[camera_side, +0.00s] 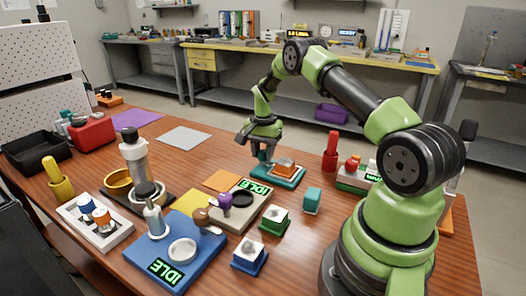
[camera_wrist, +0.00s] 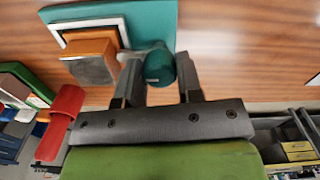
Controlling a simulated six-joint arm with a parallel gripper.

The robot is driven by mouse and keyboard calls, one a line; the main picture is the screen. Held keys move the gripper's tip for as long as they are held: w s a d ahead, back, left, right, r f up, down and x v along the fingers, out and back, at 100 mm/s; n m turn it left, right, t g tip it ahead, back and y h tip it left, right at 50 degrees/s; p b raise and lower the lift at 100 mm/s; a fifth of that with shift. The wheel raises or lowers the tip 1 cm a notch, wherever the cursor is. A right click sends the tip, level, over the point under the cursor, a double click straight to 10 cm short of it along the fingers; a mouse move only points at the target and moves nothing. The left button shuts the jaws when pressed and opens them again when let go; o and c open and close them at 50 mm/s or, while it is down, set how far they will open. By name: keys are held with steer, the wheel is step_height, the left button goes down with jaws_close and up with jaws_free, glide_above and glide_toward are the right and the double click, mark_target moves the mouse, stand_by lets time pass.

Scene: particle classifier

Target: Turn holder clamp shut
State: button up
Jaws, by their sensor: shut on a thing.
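The holder is a teal plate (camera_side: 290,183) near the middle of the table, with an orange block in a pale frame on it. In the wrist view the teal plate (camera_wrist: 150,22) shows at the top, with the orange block (camera_wrist: 90,55) and its grey face at left. The holder clamp (camera_wrist: 159,66) is a teal knob with a grey arm reaching toward the block. My gripper (camera_wrist: 160,82) has a finger on each side of the knob and is shut on it. In the side view my gripper (camera_side: 262,153) points down at the plate's left end and partly hides the clamp.
A red upright handle (camera_side: 331,150) stands right of the holder. A teal block (camera_side: 312,201) and a green-based block (camera_side: 274,220) sit in front. An orange mat (camera_side: 221,180) and a device reading IDLE (camera_side: 243,210) lie to the left. Table behind the holder is clear.

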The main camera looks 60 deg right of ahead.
mark_target(263, 151)
stand_by(0.3)
steer(key=o, duration=0.9)
steer(key=shift+r, duration=0.1)
step_height(263, 151, up, 10)
steer(key=shift+f, duration=0.1)
